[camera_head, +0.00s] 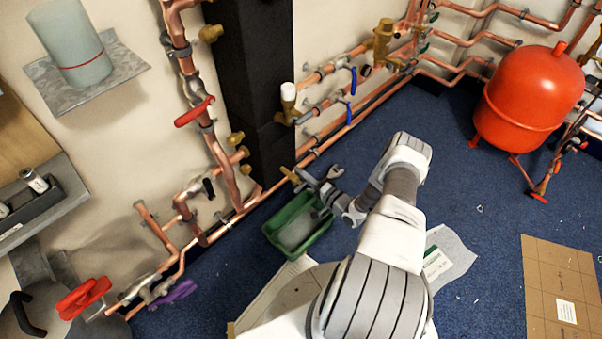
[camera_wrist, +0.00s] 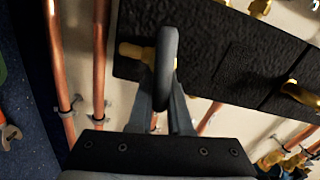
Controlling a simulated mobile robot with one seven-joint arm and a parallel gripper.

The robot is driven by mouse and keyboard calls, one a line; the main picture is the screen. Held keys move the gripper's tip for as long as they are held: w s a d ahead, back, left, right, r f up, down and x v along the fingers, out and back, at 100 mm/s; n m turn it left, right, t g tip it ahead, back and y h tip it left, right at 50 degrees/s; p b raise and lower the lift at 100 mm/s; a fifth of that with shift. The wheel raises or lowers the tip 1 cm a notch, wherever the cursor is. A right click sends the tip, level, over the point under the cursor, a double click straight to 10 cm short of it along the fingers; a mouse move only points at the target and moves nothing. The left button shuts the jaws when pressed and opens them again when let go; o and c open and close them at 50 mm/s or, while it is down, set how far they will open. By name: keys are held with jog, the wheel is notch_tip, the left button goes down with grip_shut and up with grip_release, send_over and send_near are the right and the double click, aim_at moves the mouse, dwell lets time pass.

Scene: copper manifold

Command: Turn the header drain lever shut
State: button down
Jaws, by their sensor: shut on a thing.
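In the wrist view, my gripper (camera_wrist: 167,95) has its grey fingers closed around the lower part of a dark grey, rounded lever (camera_wrist: 167,50). I take this to be the header drain lever. In the head view, my gripper (camera_head: 306,180) reaches the brass fitting (camera_head: 289,174) low by the wall pipes. The lever is too small to make out there.
A green tray (camera_head: 268,228) is on the blue carpet just below my gripper. Copper pipes (camera_wrist: 100,55) run close to the left of my gripper. A black panel (camera_head: 255,70) rises behind the pipes. A red tank (camera_head: 530,100) stands at the right.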

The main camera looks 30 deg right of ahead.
jog(key=shift+f+m, duration=0.25)
jog(key=shift+m, duration=0.85)
jog(key=shift+f, duration=0.1)
jog(key=c, duration=0.8)
grip_release()
jog(key=shift+c, duration=0.2)
jog(key=shift+s, duration=0.15)
